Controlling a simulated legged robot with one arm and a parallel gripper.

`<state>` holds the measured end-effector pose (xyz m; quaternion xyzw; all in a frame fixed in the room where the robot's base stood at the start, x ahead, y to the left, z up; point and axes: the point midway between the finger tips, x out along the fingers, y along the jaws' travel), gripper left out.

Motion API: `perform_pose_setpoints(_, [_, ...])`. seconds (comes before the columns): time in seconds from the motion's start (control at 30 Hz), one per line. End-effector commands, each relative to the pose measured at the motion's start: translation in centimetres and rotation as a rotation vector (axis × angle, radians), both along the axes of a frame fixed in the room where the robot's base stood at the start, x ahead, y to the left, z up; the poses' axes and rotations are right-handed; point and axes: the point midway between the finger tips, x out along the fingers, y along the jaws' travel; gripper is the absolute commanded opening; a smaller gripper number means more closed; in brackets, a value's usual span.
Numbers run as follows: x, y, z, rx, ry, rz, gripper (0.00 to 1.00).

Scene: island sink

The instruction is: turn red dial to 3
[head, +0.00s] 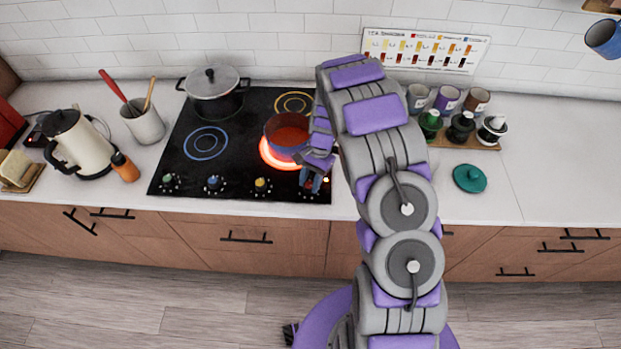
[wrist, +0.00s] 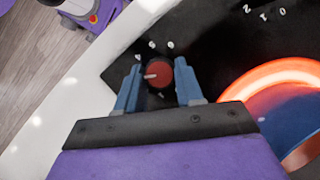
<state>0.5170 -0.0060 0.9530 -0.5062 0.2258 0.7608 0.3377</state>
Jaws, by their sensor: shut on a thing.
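The red dial (wrist: 160,72) sits on the black cooktop between my gripper's fingers in the wrist view. A pale pointer mark on it points left in that view. Small white numerals stand around it, too blurred to read surely. My gripper (wrist: 158,90) is shut on the dial, one blue-grey finger on each side. In the head view my gripper (head: 313,182) is at the cooktop's front right corner and hides the dial. The black cooktop (head: 235,130) also carries green, blue and yellow dials along its front edge.
A red-filled pot (head: 285,133) stands on the glowing front right burner (head: 270,158), close beside my gripper. A lidded grey pot (head: 214,90) is at the back. A kettle (head: 85,140) stands left, and a teal lid (head: 469,178) lies right. A coloured chart (head: 425,50) is on the wall.

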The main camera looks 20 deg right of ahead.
Motion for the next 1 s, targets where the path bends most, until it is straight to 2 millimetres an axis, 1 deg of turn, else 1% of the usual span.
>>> perform_pose_setpoints(0.23, [0.1, 0.0, 0.0, 0.000, -0.003, 0.000, 0.06])
perform_pose_setpoints(0.27, [0.1, 0.0, 0.0, 0.000, -0.003, 0.000, 0.40])
perform_pose_setpoints(0.5, [0.0, 0.0, 0.0, 0.000, -0.003, -0.001, 0.62])
perform_pose_setpoints(0.8, [0.1, -0.1, 0.3, 0.000, -0.003, -0.001, 0.62])
perform_pose_setpoints(0.87, [0.3, -0.2, 0.7, -0.001, -0.005, -0.001, 0.62])
perform_pose_setpoints(0.97, [0.8, -0.6, 2.0, -0.001, -0.010, -0.002, 0.62])
perform_pose_setpoints(1.0, [1.0, -0.9, 2.8, -0.001, -0.009, -0.002, 0.62])
